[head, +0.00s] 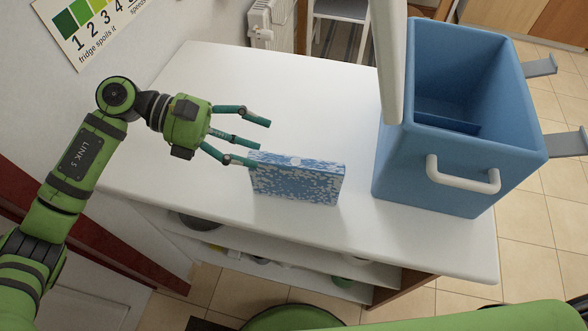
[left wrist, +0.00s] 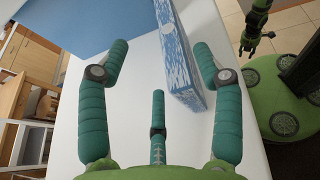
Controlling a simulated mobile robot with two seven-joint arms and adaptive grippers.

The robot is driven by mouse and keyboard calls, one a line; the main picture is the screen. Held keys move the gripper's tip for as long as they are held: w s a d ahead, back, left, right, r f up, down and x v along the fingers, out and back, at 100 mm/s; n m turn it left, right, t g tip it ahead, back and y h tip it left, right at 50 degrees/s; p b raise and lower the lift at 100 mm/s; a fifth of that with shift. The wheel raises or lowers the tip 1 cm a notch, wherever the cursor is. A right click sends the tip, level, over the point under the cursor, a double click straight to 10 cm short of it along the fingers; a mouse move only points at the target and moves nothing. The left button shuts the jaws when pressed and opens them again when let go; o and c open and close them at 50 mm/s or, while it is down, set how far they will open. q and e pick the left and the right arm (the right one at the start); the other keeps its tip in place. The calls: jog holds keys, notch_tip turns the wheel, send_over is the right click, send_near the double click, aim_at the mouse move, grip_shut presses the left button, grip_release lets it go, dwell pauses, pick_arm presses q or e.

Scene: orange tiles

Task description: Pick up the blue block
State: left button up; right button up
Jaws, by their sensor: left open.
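The blue block (head: 296,182) is a flat box with a blue and white speckled pattern, standing on its long edge on the white table. In the left wrist view the block (left wrist: 180,50) runs away from my fingers, its near end seen between the middle and right fingers. My left gripper (head: 250,143) is open and empty at the block's left end. One fingertip overlaps the block's corner in the head view; I cannot tell if it touches. My right gripper (left wrist: 256,42) seems to show small and dark in the left wrist view, its jaws unclear.
A blue cooler box (head: 440,160) with a white handle and raised white lid stands right of the block. The white table (head: 250,80) is clear behind the block. Shelves (head: 290,263) with items lie under the front edge. A radiator (head: 270,25) and chair (head: 343,12) stand beyond.

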aim_at(285, 164)
pick_arm(q)
jog(key=shift+s+f+m+y, duration=0.15)
jog(key=shift+s+f, duration=0.05)
jog(key=shift+f, duration=0.4)
jog(key=shift+s+f+m+y, duration=0.15)
jog(key=shift+s+f, duration=0.05)
jog(key=shift+f, duration=0.35)
jog(key=p+x, duration=0.2)
jog(key=x, duration=0.1)
jog(key=p+x, duration=0.2)
jog(key=x, duration=0.1)
jog(key=shift+d+r, duration=0.1)
jog(key=shift+r, duration=0.15)
jog(key=shift+d+f, duration=0.2)
jog(key=shift+a, duration=0.1)
jog(key=c, duration=0.3)
grip_shut()
pick_arm(e)
jog(key=r, duration=0.3)
jog(key=shift+s+d, duration=0.15)
jog(key=shift+d, duration=0.15)
